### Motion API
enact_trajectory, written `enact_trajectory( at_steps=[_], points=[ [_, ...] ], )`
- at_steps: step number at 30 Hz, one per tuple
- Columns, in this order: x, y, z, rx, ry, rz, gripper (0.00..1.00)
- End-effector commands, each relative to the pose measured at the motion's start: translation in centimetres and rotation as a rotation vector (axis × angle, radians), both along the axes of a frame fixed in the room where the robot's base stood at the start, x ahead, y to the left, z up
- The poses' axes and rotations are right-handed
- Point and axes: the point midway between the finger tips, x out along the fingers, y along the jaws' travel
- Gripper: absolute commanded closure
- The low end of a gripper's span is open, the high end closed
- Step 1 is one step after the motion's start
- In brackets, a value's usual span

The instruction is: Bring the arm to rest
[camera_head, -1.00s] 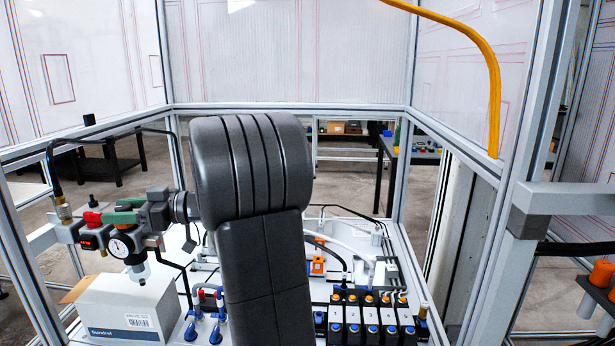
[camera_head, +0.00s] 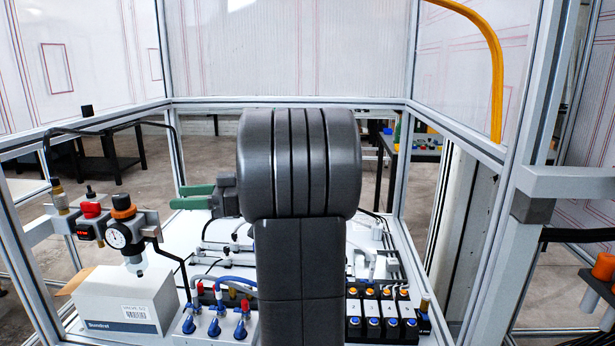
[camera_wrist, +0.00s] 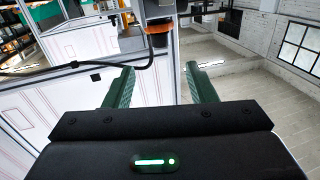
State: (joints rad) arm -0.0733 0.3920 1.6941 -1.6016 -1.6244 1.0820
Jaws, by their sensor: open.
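My arm (camera_head: 300,170) stands upright in the middle of the head view, its dark rounded joint hiding part of the bench behind. My gripper (camera_head: 190,197) shows left of that joint, with green fingers pointing left. In the wrist view my gripper (camera_wrist: 160,87) has its two green fingers spread apart with nothing held between them. The regulator (camera_head: 122,228) with an orange knob and a round gauge is left of and below the fingers, apart from them. An orange-ringed dark part (camera_wrist: 158,38) shows beyond the fingertips in the wrist view.
A white carton (camera_head: 125,305) stands at the front left. Blue-knobbed fittings (camera_head: 214,326) and a black valve row (camera_head: 385,318) flank my arm. Frame posts (camera_head: 530,190) and clear panels enclose the bench. A yellow hose (camera_head: 490,50) hangs at upper right.

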Motion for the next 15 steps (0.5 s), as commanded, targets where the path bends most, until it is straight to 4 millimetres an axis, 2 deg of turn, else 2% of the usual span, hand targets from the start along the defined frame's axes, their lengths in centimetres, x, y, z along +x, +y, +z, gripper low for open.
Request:
enact_trajectory(
  at_steps=[15],
  points=[
    [-1.2, 8.5, 0.2, 0.001, 0.001, 0.005, 0.49]
  ],
)
